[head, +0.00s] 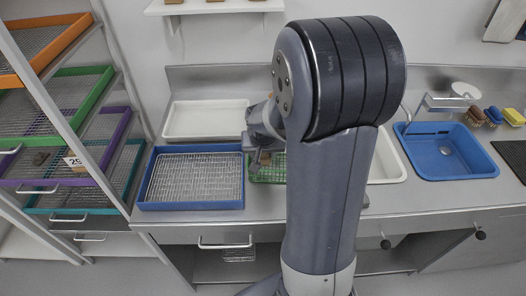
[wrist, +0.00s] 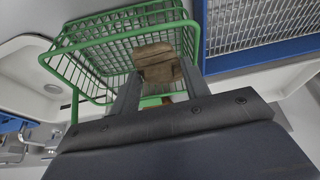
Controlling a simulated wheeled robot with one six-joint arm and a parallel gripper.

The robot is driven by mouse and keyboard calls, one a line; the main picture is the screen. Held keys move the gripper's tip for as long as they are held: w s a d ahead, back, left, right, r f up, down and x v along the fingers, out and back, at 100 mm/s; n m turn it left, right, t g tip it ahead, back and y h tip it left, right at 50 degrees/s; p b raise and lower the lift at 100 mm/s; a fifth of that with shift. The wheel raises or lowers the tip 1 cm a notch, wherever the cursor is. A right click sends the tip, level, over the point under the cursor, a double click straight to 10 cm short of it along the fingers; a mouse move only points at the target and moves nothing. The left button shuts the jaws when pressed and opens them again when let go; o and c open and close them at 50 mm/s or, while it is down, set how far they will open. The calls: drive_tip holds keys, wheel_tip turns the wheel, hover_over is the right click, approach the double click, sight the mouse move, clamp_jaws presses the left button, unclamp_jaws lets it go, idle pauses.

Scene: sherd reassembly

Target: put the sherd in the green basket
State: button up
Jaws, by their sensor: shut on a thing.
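The sherd (wrist: 158,65) is a brown, blocky piece between the two grey fingers of my gripper (wrist: 158,82) in the wrist view. The gripper is shut on it. The green wire basket (wrist: 88,62) lies behind the sherd in that view, and the sherd overlaps its mesh. I cannot tell whether the sherd is above the rim or inside it. In the head view the green basket (head: 268,175) stands on the counter, partly hidden by my arm. My gripper (head: 258,158) is over its left part there, small and partly hidden.
A blue tray with a wire rack (head: 146,204) stands just left of the basket, a white tray (head: 205,136) behind it. A white basin (head: 390,165) and a blue basin (head: 478,160) are to the right. A rack with coloured trays (head: 62,120) stands at the left.

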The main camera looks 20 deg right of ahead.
drive_tip(key=shift+f, duration=0.3)
drive_tip(key=o, duration=1)
drive_tip(key=shift+r, duration=0.1)
drive_tip(key=shift+r+p, duration=0.5)
drive_tip(key=shift+r, duration=0.45)
drive_tip(key=v, duration=1.1)
drive_tip(key=shift+s, duration=0.2)
